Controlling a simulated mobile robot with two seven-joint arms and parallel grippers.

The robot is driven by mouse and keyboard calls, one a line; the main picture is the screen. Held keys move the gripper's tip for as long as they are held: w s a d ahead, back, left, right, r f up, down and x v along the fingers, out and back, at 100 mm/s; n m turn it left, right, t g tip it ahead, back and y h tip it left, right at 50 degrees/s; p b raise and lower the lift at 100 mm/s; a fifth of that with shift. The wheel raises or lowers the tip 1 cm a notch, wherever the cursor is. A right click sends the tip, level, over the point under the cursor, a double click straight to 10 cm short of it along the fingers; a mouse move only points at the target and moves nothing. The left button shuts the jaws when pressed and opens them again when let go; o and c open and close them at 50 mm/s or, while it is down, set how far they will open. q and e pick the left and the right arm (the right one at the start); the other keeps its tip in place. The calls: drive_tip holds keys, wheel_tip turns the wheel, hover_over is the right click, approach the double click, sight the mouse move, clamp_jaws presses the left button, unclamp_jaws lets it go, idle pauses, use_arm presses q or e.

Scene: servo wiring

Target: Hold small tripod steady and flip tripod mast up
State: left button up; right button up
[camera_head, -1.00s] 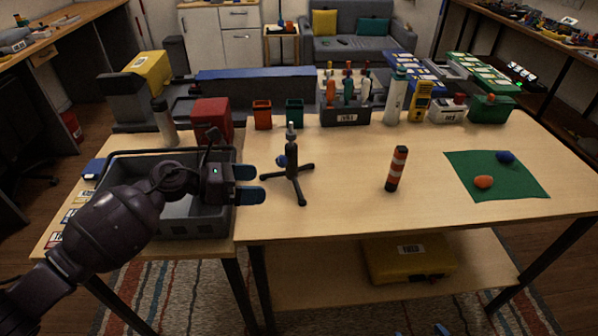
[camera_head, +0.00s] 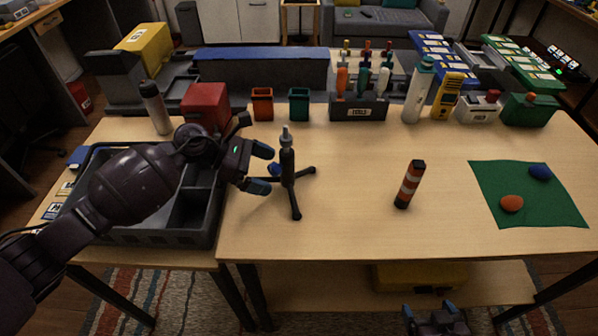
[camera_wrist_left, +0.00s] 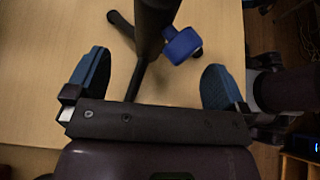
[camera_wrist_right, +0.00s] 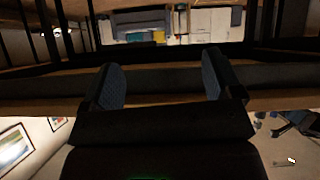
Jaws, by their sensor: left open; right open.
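The small black tripod (camera_head: 288,172) stands on the table with its legs spread and its mast upright, with a grey tip on top. A blue knob (camera_head: 274,169) sits on its left side. My left gripper (camera_head: 266,168) is open just left of the mast. In the left wrist view, the tripod mast (camera_wrist_left: 152,30) and blue knob (camera_wrist_left: 182,45) lie between and beyond the open fingers (camera_wrist_left: 155,80); contact cannot be told. My right gripper (camera_head: 436,312) is open and empty, low in front of the table; its fingers also show in the right wrist view (camera_wrist_right: 165,78).
A grey divided bin (camera_head: 150,236) lies under my left arm. A green mat (camera_head: 520,212) holds an orange and a blue object. Cups, a tool holder (camera_head: 358,110) and bottles line the back.

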sight(291, 181)
use_arm(q)
drive_tip(key=b+x, duration=0.1)
drive_tip(key=x, duration=0.7)
drive_tip(key=shift+s+f+b, duration=0.1)
drive_tip(key=shift+b, duration=0.2)
drive_tip(key=shift+x, duration=0.9)
drive_tip(key=c, duration=1.3)
drive_tip(key=shift+c, duration=0.3)
